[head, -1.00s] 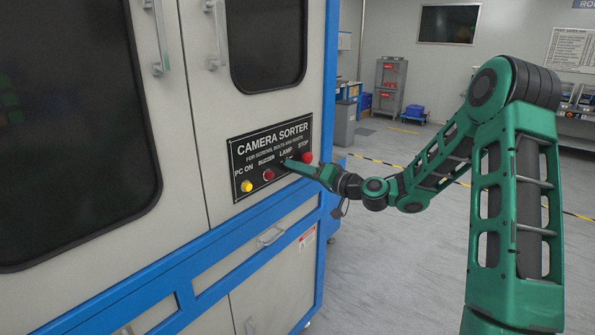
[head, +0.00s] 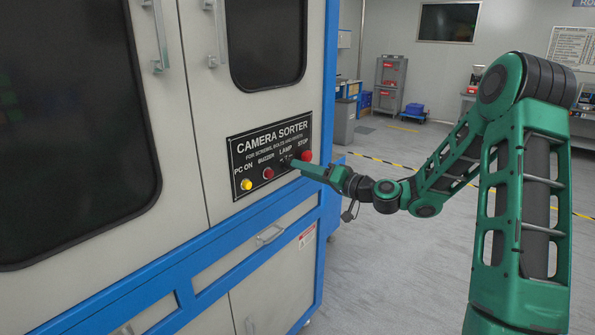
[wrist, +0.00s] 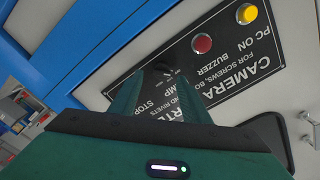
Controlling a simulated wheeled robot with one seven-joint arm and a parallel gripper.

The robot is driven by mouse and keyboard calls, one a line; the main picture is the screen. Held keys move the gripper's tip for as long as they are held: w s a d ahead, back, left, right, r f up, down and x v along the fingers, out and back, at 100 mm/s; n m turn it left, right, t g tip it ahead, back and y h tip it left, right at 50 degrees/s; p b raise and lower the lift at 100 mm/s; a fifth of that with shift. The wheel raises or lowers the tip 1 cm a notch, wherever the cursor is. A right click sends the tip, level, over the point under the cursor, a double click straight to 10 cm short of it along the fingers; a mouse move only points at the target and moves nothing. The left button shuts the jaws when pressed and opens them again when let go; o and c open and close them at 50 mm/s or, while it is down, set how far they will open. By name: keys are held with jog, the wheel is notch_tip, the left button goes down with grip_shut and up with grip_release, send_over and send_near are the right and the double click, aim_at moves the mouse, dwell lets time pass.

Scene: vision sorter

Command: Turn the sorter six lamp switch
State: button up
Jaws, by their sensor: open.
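The lamp switch (head: 285,157) is a small dark knob under the word LAMP on the black panel (head: 240,150) of the camera sorter (head: 260,110). In the wrist view the dark knob (wrist: 160,66) shows near the fingertips, roughly between them. My gripper (head: 293,162) points at the panel from the right, with its fingertips a little apart from the switch. It is open and empty, as the gap between the green fingers in the wrist view (wrist: 163,80) shows. The knob's exact angle is too small to tell.
A red STOP button (head: 306,155) sits just right of the switch. A red BUZZER button (head: 268,173) and a yellow PC ON button (head: 246,184) are to the left. A drawer handle (head: 270,236) is below. The floor (head: 400,260) to the right is clear.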

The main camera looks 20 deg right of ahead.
jog(key=v, duration=0.7)
jog(key=shift+s+d, duration=0.2)
jog(key=shift+f, duration=0.1)
jog(key=s+f+n+g+h, duration=0.3)
jog(key=s+f+g+h, duration=0.2)
jog(key=s+f+g, duration=0.7)
jog(key=s+d+r+m+g+h, duration=0.1)
jog(key=s+d+r+m, duration=0.1)
jog(key=s, duration=0.8)
jog(key=s+d+r+m+g+h, duration=0.1)
jog(key=s+d, duration=0.4)
jog(key=s, duration=0.5)
jog(key=s+d+r+m+h, duration=0.3)
jog(key=s+d+m, duration=0.1)
jog(key=s, duration=0.5)
jog(key=shift+s+m+g, duration=0.4)
jog(key=shift+r, duration=0.1)
